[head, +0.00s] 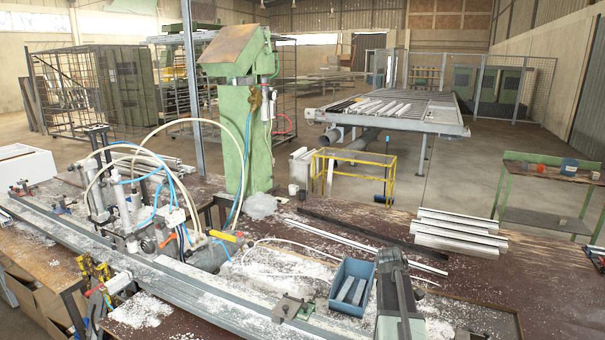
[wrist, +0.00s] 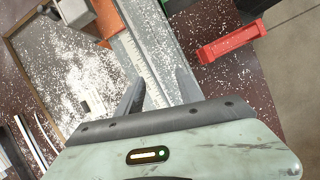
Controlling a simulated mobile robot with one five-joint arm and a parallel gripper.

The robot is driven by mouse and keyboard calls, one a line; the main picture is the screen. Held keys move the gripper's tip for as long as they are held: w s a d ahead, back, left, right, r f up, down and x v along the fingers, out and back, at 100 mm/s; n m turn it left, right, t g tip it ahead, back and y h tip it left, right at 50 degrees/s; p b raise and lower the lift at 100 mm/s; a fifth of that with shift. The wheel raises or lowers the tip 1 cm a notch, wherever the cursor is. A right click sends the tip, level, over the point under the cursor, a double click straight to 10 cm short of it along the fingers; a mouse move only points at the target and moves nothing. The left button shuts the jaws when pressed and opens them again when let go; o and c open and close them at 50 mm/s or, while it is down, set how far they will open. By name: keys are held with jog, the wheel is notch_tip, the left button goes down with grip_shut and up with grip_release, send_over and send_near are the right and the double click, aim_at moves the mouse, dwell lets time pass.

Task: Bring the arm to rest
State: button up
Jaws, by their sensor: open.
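My gripper (wrist: 160,88) shows in the wrist view, with its two dark fingers spread apart and nothing between them. A metal rail with a ruled scale (wrist: 145,65) runs beneath the fingers; I cannot tell how far below them it is. In the head view a dark and pale-green part stands at the bottom, right of the blue bin; I cannot tell for sure whether it is my arm. The fingers are not clearly visible there.
In the wrist view, a red piece (wrist: 232,40) lies right of the fingers and white shavings (wrist: 85,85) cover the bench on the left. In the head view, a blue bin (head: 338,300) holds metal pieces. A green machine column (head: 240,140) rises behind; stacked profiles (head: 455,235) lie right.

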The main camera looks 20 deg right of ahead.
jog(key=w+a+f+m+t+b, duration=0.1)
jog(key=a+f+m+b, duration=0.1)
jog(key=a, duration=1)
jog(key=w+a+f+m+t+y+b, duration=0.1)
jog(key=a+f, duration=0.4)
jog(key=a, duration=0.7)
jog(key=w+a+f+m+t+y+b, duration=0.1)
jog(key=w+a+f+m+b, duration=0.1)
jog(key=a, duration=1)
jog(key=shift+w+a+f+m+b, duration=0.15)
jog(key=shift+w+f+m+b, duration=0.45)
jog(key=shift+b, duration=0.55)
jog(key=shift+s+f, duration=0.1)
jog(key=shift+s, duration=0.1)
jog(key=shift+c, duration=0.8)
